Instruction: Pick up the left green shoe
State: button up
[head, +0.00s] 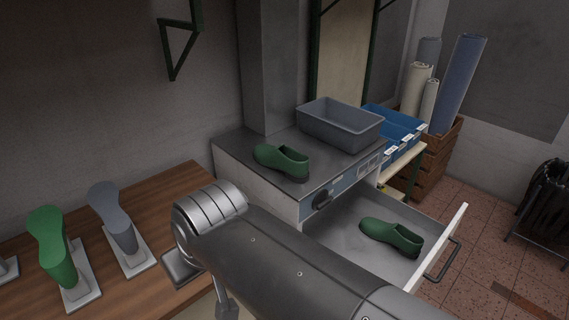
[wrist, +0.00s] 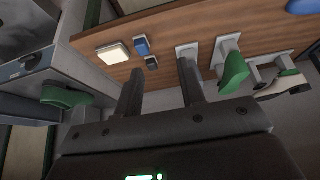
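One green shoe (head: 282,160) lies on top of the grey cabinet, in front of a grey bin. A second green shoe (head: 392,237) lies inside the cabinet's open drawer, lower and to the right. In the wrist view one green shoe (wrist: 67,97) shows at the left by the cabinet; I cannot tell for certain which of the two it is. My gripper (wrist: 158,70) is open, with nothing between its two fingers. It points toward the wooden bench, and the green shoe is left of its fingers. My gripper does not show in the head view.
The wooden bench (head: 190,181) holds a green shoe last (head: 52,245) and a grey one (head: 114,220) on stands. The grey bin (head: 340,122) stands behind the upper shoe. The open drawer (head: 341,225) juts out from the cabinet. Blue trays (head: 398,123) are to the right.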

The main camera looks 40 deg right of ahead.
jog(key=shift+o, duration=0.3)
jog(key=o, duration=1.1)
jog(key=w+d+r+m, duration=0.5)
jog(key=w+d+m, duration=0.2)
jog(key=w+m, duration=0.3)
jog(key=m+g, duration=0.1)
jog(key=m, duration=2.5)
send_over(289, 160)
jog(key=s+d, duration=0.2)
notch_tip(289, 160, down, 12)
jog(key=x, duration=1)
jog(key=shift+w+d+f, duration=0.15)
jog(key=shift+d+f, duration=0.05)
